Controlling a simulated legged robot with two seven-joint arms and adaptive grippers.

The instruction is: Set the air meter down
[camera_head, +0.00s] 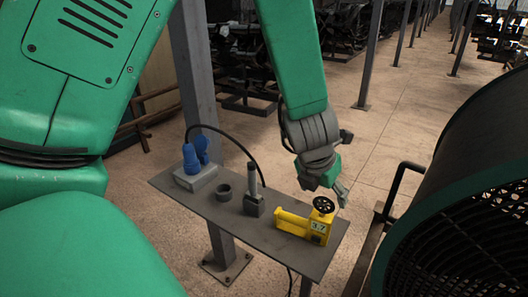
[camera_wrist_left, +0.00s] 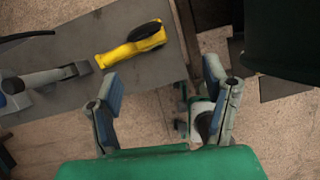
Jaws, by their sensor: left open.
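The yellow air meter (camera_head: 293,222) rests on the right end of the grey shelf (camera_head: 235,213) in the head view. It has a black handwheel on top and a small display that seems to read 3.7. My left gripper (camera_head: 330,187) is just behind and above the meter, apart from it, open and empty. In the left wrist view, the air meter (camera_wrist_left: 122,52) lies on the shelf (camera_wrist_left: 150,72) beyond the two spread fingers of my left gripper (camera_wrist_left: 163,75), with nothing between them. My right gripper is not in view.
A grey box with blue parts (camera_head: 197,170), a dark ring (camera_head: 224,192) and an upright grey tool (camera_head: 254,200) with a black cable stand on the shelf. A grey post (camera_head: 200,90) rises behind it. A large round dark drum (camera_head: 455,220) is at right.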

